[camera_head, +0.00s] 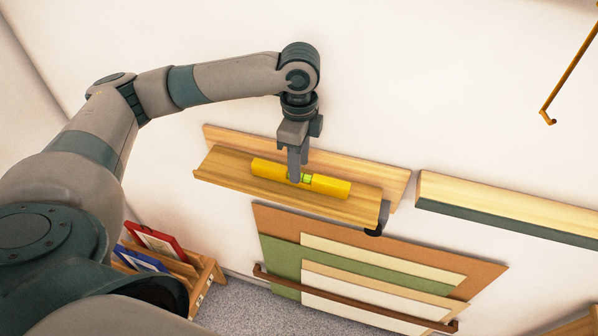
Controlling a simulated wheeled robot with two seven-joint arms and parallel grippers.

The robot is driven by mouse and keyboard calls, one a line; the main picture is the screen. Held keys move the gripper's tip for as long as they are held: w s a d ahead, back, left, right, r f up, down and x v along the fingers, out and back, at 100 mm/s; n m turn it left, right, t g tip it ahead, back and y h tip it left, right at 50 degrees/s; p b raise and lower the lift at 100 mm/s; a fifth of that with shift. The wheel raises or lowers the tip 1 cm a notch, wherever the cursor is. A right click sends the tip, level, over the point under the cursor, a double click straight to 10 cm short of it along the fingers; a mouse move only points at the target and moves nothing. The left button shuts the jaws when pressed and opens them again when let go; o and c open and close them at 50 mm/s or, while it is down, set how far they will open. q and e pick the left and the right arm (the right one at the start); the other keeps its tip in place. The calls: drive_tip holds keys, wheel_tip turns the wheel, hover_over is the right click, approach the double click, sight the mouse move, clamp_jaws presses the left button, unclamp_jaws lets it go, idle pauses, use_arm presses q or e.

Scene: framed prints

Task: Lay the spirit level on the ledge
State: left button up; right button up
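The yellow spirit level (330,185), with a green vial near its middle, lies lengthwise along the wooden ledge (221,172) on the wall. My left gripper (296,178) points down from above, with its fingers at the level's middle beside the vial. It looks shut on the level. I cannot tell whether the level rests fully on the ledge or is held just above it. My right gripper is not in view.
A second wooden shelf (500,200) with a dark front is to the right. A dark bracket (380,220) is at the ledge's right end. Below hang several coloured boards (400,255) behind a brown rail. A rack (205,275) with framed prints stands lower left. An orange hooked rod (570,75) is upper right.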

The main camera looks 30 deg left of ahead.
use_arm(q)
wheel_tip(320, 180, up, 9)
drive_tip(key=b, duration=0.3)
